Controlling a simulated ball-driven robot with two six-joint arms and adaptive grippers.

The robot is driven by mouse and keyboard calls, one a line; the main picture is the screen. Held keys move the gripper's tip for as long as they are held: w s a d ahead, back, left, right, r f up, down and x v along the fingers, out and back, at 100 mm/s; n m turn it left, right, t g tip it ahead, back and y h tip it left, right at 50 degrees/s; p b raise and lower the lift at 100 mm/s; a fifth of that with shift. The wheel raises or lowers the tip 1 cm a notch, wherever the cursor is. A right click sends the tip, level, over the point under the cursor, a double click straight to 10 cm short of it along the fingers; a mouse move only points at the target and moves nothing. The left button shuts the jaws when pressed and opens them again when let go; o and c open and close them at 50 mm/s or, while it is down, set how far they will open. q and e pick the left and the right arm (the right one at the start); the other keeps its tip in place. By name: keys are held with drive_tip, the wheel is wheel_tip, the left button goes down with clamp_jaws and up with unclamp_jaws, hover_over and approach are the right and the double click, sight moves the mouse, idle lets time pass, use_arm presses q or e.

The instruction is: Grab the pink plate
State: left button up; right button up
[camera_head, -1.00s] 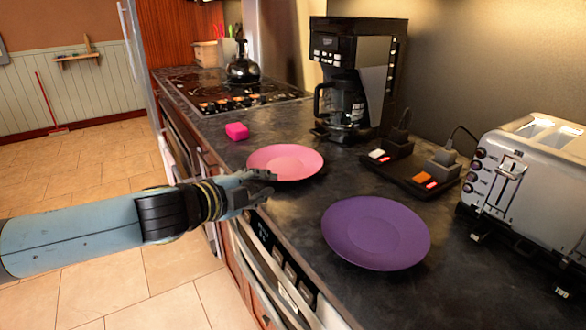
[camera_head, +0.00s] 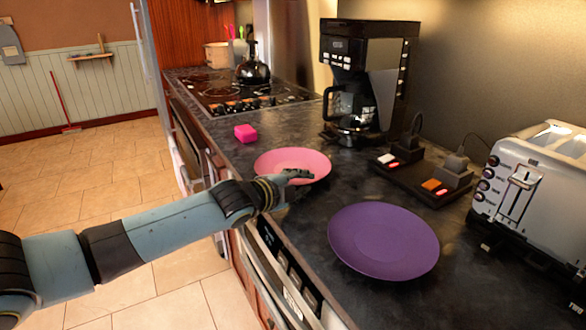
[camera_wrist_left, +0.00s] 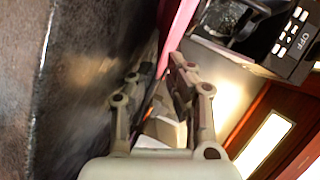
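The pink plate (camera_head: 290,159) lies on the dark counter in the head view. My left gripper (camera_head: 300,178) is at its near rim and covers a little of it. In the left wrist view the plate shows nearly edge-on as a pink strip (camera_wrist_left: 181,35), running down toward the space between the fingers. The left gripper's fingers (camera_wrist_left: 160,75) stand apart there, with a narrow gap. Whether either finger touches the plate is hard to tell. My right gripper is in neither view.
A purple plate (camera_head: 383,241) lies nearer on the counter. A pink block (camera_head: 245,133) sits behind the pink plate. A coffee maker (camera_head: 365,85), a dark switch panel (camera_head: 420,178) and a toaster (camera_head: 530,185) stand to the right. The counter's front edge runs beneath my left arm.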

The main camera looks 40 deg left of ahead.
use_arm(q)
drive_tip(key=shift+w, duration=0.1)
clamp_jaws()
idle(0.3)
